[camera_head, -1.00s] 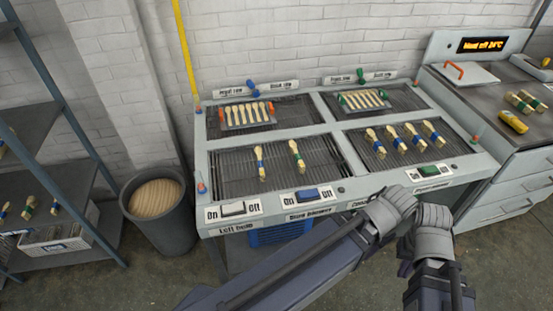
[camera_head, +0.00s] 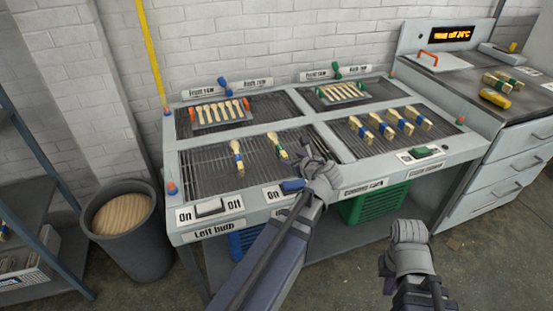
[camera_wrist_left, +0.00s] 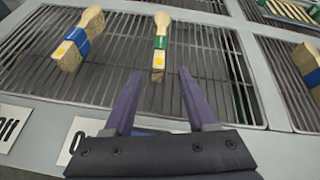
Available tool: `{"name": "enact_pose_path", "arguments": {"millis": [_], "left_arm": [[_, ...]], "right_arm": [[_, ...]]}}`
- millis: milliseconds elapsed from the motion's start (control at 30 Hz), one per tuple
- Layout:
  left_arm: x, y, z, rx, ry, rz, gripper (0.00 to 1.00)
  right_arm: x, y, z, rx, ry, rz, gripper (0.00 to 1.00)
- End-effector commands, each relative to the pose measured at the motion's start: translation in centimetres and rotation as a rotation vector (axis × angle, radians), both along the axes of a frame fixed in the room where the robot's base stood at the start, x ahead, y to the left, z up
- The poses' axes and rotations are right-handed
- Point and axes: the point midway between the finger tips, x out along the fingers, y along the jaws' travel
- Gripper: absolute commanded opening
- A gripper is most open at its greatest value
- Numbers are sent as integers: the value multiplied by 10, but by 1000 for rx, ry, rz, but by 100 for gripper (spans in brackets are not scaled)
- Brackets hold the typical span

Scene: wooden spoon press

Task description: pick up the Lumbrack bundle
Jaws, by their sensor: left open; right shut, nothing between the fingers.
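No readable label shows which bundle is the Lumbrack one. In the front left grate, a wooden bundle with a blue band (camera_head: 237,158) lies left of a bundle with a green band (camera_head: 278,146). In the left wrist view, the green-banded bundle (camera_wrist_left: 160,44) has a yellow dot on it and lies just beyond my open left fingertips (camera_wrist_left: 155,82), roughly in line with the gap. The blue-banded one (camera_wrist_left: 80,45) lies to the left. My left gripper (camera_head: 306,153) is over the front right of that grate. My right gripper (camera_head: 407,232) is shut, empty, in front of the table.
Several blue-banded bundles lie on the front right grate (camera_head: 345,145). Racks of wooden pieces (camera_head: 222,112) stand on the back grates. Switches (camera_head: 210,208) line the table's front edge. A bin (camera_head: 130,235) stands left; a side counter (camera_head: 470,90) stands right.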

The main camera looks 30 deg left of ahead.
Motion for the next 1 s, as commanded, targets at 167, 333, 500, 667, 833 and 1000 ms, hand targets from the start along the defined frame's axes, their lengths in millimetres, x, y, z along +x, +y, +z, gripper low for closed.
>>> {"name": "enact_pose_path", "arguments": {"millis": [167, 333, 500, 667, 833, 1000], "left_arm": [[9, 18, -1, 150, 77, -74, 57], [11, 21, 2, 181, 94, -92, 57], [17, 28, -4, 179, 94, -89, 57], [26, 40, -9, 177, 93, -89, 57], [27, 41, -10, 177, 93, -89, 57], [39, 54, -18, 176, 94, -87, 57]], "right_arm": [[0, 0, -15, 0, 0, 0, 0], [0, 0, -15, 0, 0, 0, 0], [0, 0, -21, 0, 0, 0, 0], [0, 0, -26, 0, 0, 0, 0], [0, 0, -27, 0, 0, 0, 0], [0, 0, -35, 0, 0, 0, 0]]}}
